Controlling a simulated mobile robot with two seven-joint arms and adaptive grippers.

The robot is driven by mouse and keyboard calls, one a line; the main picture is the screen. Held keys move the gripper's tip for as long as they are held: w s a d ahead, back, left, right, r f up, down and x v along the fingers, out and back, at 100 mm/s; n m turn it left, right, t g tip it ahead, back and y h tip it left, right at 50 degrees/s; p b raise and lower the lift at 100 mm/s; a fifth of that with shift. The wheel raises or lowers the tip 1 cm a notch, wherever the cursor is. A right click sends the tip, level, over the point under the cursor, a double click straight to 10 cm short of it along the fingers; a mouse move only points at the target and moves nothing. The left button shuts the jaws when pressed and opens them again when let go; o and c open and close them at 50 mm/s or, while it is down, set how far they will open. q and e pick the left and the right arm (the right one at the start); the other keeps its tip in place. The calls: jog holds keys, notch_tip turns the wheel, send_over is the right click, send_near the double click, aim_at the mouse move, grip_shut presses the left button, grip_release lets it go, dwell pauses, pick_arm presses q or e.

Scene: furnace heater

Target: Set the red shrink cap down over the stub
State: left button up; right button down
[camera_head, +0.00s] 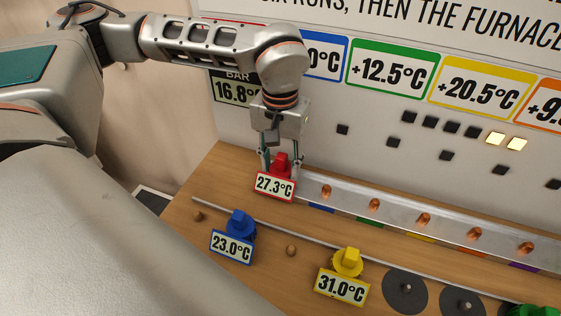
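The red shrink cap (282,162) with its 27.3°C tag (275,185) is at the left end of the metal bar (450,234), upright. Its tag hides whatever is under it, so I cannot tell how far down it sits. My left gripper (281,160) points down over the cap, one finger on each side of its knob. The fingers look spread, with gaps to the knob. Copper stubs show bare along the bar to the right, the nearest one (326,191) just beside the cap. My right gripper is not in view.
A blue cap (240,222) tagged 23.0°C and a yellow cap (347,262) tagged 31.0°C stand on the wooden bench (215,188) in front. A green cap (535,311) is cut off at lower right. Dark discs (405,291) lie nearby. A wall panel (330,112) stands behind the bar.

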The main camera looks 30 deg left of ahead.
pick_arm(q)
jog(key=o, duration=0.5)
notch_tip(320, 180, up, 12)
jog(key=shift+r, duration=0.1)
